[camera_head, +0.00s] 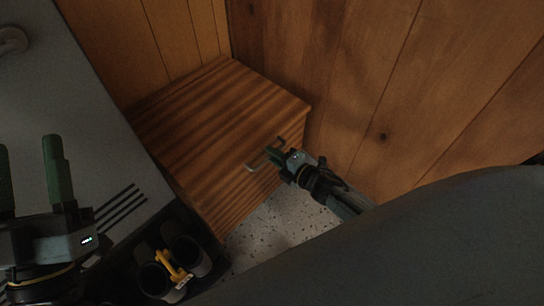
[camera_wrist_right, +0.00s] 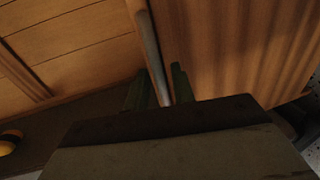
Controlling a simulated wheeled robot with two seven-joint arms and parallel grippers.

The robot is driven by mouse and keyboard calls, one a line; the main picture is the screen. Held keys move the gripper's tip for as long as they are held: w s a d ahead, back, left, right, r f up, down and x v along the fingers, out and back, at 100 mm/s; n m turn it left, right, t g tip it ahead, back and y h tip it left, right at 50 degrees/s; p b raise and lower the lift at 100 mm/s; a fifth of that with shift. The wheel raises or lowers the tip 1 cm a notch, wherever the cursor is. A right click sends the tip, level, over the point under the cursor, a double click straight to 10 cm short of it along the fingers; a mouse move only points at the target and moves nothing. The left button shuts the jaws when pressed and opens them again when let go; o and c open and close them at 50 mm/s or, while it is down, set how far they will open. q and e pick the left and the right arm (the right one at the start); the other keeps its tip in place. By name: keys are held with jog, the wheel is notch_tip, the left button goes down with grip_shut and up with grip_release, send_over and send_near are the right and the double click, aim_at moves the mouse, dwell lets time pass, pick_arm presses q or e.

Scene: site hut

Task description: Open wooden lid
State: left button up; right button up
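The wooden lid (camera_head: 205,120) is the striped top of a wooden box in the corner and lies flat, closed. A pale bar handle (camera_head: 254,165) sits near its front right edge. My right gripper (camera_head: 273,158) is at the handle. In the right wrist view the handle (camera_wrist_right: 148,45) runs down between the two green fingers of this gripper (camera_wrist_right: 160,88), which stand apart on either side of it. Whether they touch it is hard to see. My left gripper (camera_head: 32,175) is open and empty at the far left, away from the lid.
Wood-plank walls (camera_head: 375,75) stand behind and to the right of the box. A grey surface (camera_head: 70,120) with dark slots lies to the left. Dark cup-like holders with a yellow item (camera_head: 173,268) are at the lower left. Speckled floor (camera_head: 275,225) shows in front.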

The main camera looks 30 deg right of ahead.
jog(key=shift+w+a+f, duration=0.1)
jog(key=shift+w+a, duration=0.05)
jog(key=shift+w, duration=0.3)
grip_shut()
